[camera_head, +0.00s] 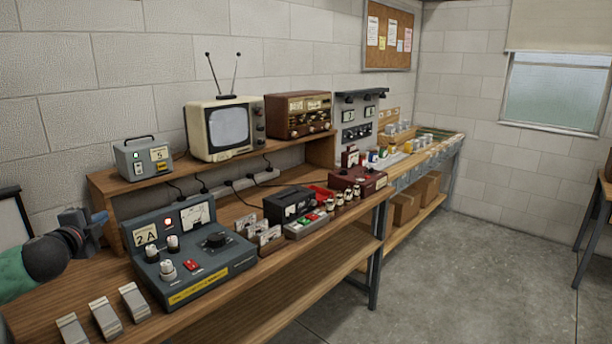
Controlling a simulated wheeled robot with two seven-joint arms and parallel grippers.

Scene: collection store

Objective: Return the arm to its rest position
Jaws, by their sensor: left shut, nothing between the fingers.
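My left arm comes in at the left edge, with a green sleeve-like link and a dark wrist. My left gripper (98,219) is shut and empty. It is raised at the left end of the wooden workbench (225,204), to the left of the grey control box marked 2A (205,248), and looks apart from it. My right gripper is not in view.
A shelf on the bench holds a grey box marked 5 (143,158), a television (222,128) and a radio (298,113). Grey blocks (104,318) lie at the front left. Small devices (300,206) stand mid-bench.

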